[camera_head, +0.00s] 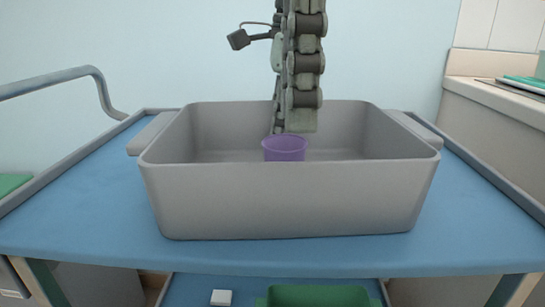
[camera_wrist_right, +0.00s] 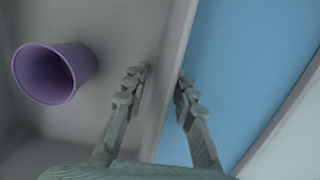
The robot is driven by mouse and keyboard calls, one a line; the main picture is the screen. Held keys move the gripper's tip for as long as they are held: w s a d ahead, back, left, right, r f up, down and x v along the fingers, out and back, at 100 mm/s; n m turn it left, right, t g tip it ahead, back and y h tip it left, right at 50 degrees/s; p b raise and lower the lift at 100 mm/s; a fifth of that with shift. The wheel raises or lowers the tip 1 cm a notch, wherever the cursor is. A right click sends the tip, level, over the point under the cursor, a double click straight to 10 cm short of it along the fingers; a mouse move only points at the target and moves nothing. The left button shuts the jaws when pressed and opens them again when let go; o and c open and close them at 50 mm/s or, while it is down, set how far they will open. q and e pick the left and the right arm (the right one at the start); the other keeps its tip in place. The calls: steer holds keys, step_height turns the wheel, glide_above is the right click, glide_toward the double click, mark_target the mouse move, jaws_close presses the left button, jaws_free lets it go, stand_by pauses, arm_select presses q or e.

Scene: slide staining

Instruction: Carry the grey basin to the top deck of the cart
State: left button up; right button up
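The grey basin (camera_head: 290,200) stands upright on the blue top deck of the cart (camera_head: 90,215). A purple cup (camera_head: 285,148) is inside it.
A grey rail (camera_head: 105,90) rises at the deck's left end. A green item (camera_head: 12,183) lies at the left edge. A pale counter (camera_head: 500,110) stands close on the right. Below the deck are a green container (camera_head: 318,296) and a small white block (camera_head: 221,297).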

arm_select(q)
step_height(320, 180, up, 2)
steer(key=shift+r, duration=0.45)
arm_select(e)
steer(key=shift+r, duration=0.1)
arm_select(q)
steer(key=shift+r, duration=0.1)
arm_select(e)
steer(key=shift+r, duration=0.25)
steer(key=r, duration=0.3)
steer(key=d+r, duration=0.1)
steer(key=r, duration=0.7)
steer(key=shift+w+d+r, duration=0.1)
steer(key=shift+d, duration=0.3)
